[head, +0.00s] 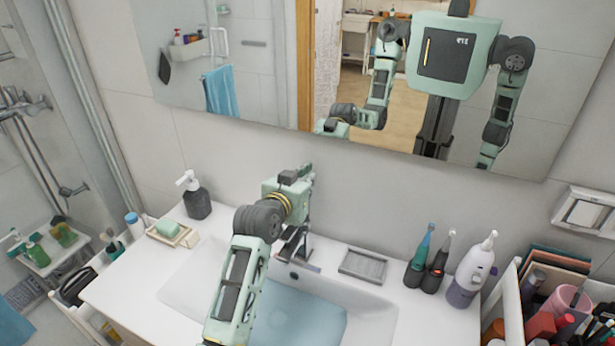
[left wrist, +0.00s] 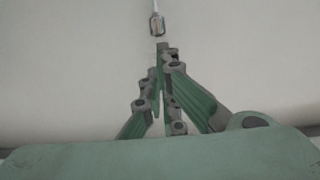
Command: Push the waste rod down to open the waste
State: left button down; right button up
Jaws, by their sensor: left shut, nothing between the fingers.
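My left arm reaches in over the sink. Its gripper (head: 303,200) is above and behind the grey faucet (head: 293,244), close to the wall. In the left wrist view my left gripper (left wrist: 163,47) is shut and empty. A small metal knob on a thin stem, apparently the waste rod (left wrist: 157,24), lies just beyond the fingertips; I cannot tell whether they touch. In the head view the rod is hidden behind my gripper and the faucet. The sink (head: 375,318) holds bluish water (head: 300,318); its waste is not visible. My right gripper is not in view.
A dark soap dispenser (head: 197,200) and a soap dish (head: 172,234) stand to the left. A grey tray (head: 363,265), electric toothbrushes (head: 420,258) and a white-purple bottle (head: 471,272) stand to the right. The mirror (head: 250,60) hangs behind and reflects me.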

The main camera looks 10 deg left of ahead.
pick_arm(q)
jog(key=shift+w, duration=0.1)
notch_tip(320, 180, down, 2)
jog(key=shift+f+b, duration=0.15)
jog(key=shift+b, duration=0.25)
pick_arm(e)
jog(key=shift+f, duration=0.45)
pick_arm(q)
notch_tip(320, 180, up, 4)
jog(key=p, duration=0.3)
jog(key=shift+w+p, duration=0.15)
jog(key=shift+p, duration=0.25)
jog(key=b+v, duration=0.3)
jog(key=v, duration=0.7)
jog(key=shift+s, duration=0.25)
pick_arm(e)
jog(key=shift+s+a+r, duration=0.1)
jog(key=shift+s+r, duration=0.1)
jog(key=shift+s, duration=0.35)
